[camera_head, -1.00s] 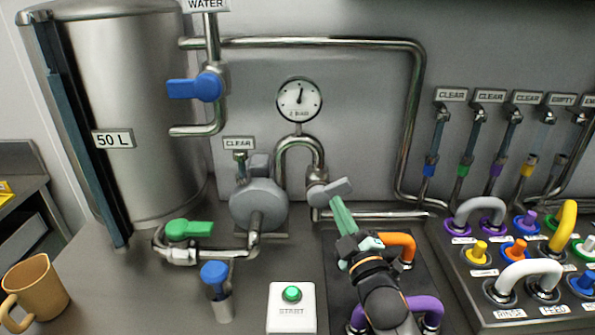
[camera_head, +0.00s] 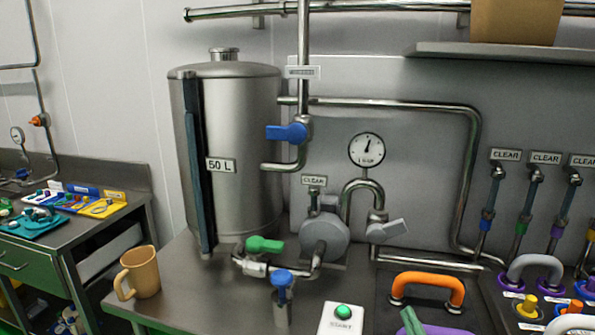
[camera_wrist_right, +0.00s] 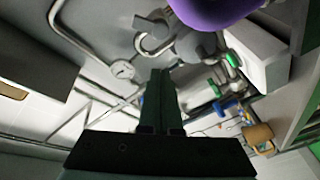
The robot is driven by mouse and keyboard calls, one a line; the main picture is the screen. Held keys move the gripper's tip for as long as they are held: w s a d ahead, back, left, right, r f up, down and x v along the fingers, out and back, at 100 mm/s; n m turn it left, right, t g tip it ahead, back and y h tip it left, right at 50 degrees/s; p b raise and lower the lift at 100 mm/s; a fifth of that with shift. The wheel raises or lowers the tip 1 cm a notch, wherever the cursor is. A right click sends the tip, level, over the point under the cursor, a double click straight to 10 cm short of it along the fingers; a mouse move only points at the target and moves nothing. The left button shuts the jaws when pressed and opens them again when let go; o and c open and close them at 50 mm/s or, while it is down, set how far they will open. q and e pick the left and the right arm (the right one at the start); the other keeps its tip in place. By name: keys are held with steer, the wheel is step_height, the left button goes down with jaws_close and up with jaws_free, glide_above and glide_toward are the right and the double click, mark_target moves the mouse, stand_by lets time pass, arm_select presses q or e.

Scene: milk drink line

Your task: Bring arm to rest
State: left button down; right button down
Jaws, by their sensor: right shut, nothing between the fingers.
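My right gripper (camera_head: 408,316) shows only as teal fingertips at the bottom edge of the head view, in front of the dark panel and beside the purple hose end (camera_head: 438,330). In the right wrist view its two fingers (camera_wrist_right: 160,75) lie together, shut and empty. A purple curved part (camera_wrist_right: 205,8) is close to the fingers at the top of that view. The grey-handled valve (camera_head: 388,229) stands behind, apart from the gripper. My left gripper is in neither view.
The orange hose (camera_head: 428,285) arches near the gripper. The START button box (camera_head: 342,318) is to its left, the connector panel (camera_head: 510,310) to its right. A tan mug (camera_head: 140,272) stands at the counter's left end. The steel tank (camera_head: 235,150) and pipes stand behind.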

steer(key=s+a+f+m+g, duration=0.2)
steer(key=s+f+m+g, duration=0.1)
steer(key=s+f, duration=0.9)
steer(key=s+a+f+m+g+y, duration=0.1)
steer(key=s+a+f+m+g, duration=0.2)
steer(key=s+f, duration=0.9)
step_height(320, 180, down, 4)
steer(key=m+g, duration=0.1)
steer(key=g, duration=0.2)
steer(key=shift+r+m+y, duration=0.2)
steer(key=shift+m+y, duration=0.1)
stand_by(0.5)
